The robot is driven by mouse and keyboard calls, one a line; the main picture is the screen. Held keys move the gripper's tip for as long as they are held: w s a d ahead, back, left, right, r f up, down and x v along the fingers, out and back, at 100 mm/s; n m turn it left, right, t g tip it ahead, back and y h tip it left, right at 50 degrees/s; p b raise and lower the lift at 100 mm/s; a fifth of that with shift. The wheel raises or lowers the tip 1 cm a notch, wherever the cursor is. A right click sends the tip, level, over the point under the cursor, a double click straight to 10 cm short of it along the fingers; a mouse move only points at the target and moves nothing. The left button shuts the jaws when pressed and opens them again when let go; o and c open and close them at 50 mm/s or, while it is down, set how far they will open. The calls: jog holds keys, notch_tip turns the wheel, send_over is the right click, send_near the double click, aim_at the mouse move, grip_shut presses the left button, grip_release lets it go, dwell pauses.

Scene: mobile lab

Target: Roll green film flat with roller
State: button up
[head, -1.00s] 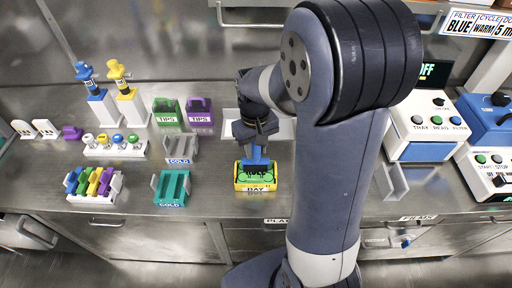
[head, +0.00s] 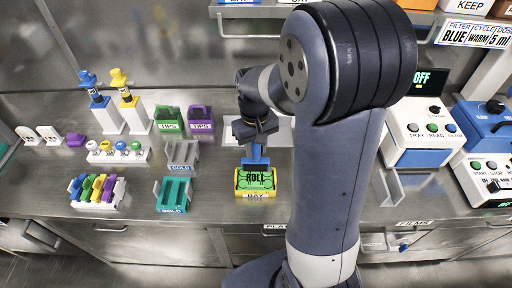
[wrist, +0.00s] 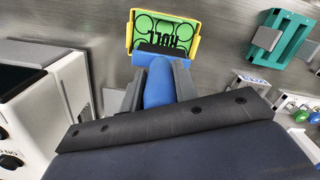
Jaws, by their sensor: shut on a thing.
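The green film (head: 256,182) lies in a yellow tray labelled BAY (head: 238,190) at the front of the bench, and dark letters ROLL show on it. My gripper (head: 257,146) is shut on the blue roller (head: 256,161) and holds it upright at the film's back edge. In the wrist view, the fingers (wrist: 158,84) clasp the blue handle (wrist: 158,92). The roller's dark cylinder lies across the near edge of the film (wrist: 168,30). Whether it touches the film or hovers just above is hard to tell.
Left of the tray are a teal COLD rack (head: 173,195), a grey COLD rack (head: 184,155) and several coloured vials. Green and purple TIPS boxes (head: 168,120) stand behind. Machines (head: 425,130) stand at right. My arm hides the bench just right of the tray.

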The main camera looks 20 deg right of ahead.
jog(key=shift+r+p, duration=1.5)
jog(key=shift+r, duration=0.65)
jog(key=shift+f, duration=0.1)
